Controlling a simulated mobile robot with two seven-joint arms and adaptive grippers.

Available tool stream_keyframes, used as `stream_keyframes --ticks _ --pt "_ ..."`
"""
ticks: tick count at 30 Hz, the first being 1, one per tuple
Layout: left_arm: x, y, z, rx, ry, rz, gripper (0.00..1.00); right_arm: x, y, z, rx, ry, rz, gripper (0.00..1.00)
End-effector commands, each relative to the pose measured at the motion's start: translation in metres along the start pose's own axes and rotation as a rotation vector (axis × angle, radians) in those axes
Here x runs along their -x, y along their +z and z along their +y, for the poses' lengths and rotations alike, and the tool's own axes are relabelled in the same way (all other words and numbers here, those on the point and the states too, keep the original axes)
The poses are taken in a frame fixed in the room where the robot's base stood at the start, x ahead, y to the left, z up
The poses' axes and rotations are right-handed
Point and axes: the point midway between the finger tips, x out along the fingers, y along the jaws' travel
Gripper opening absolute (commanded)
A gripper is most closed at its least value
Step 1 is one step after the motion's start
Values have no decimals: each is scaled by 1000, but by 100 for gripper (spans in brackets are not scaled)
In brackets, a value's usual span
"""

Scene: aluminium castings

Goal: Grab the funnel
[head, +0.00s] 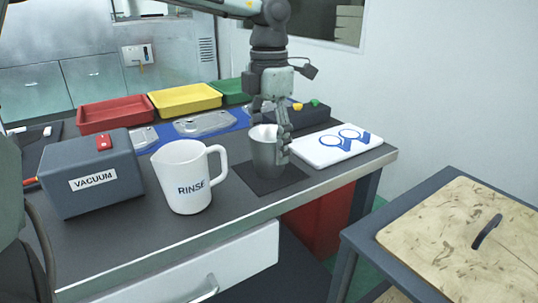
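I cannot make out a clear funnel shape. A grey metal cup-like vessel (263,158) stands upright on a dark square mat (285,181) near the bench's front edge. My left gripper (275,132) points down at this vessel from above. One finger lies at the vessel's right side. The other is at the back of its rim and partly hidden, so I cannot tell whether they press on it. My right gripper is not in view.
A white RINSE jug (186,187) stands close left of the vessel, and a grey VACUUM box (92,178) further left. A white board with blue rings (337,145) lies right. Red (115,111) and yellow (185,100) trays stand behind. A wood-topped cart (455,235) stands front right.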

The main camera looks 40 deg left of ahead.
Motion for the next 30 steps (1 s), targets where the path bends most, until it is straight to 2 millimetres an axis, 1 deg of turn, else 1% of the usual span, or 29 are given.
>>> stream_keyframes --ticks 1,6,8,14,17,20,27,30 --pt "0 0 0 0 0 0 57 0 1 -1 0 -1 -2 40" --pt "0 0 0 0 0 0 36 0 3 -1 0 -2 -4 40" --pt "1 0 0 0 1 -1 31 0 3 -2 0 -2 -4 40" --pt "1 0 0 0 1 -1 30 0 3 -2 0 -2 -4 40" --pt "8 1 0 0 2 -3 30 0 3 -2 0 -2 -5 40" --pt "23 1 0 0 4 -4 30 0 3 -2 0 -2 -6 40" --pt "73 1 0 1 4 -4 30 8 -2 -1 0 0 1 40" --pt "88 1 0 1 2 -2 30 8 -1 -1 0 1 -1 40"
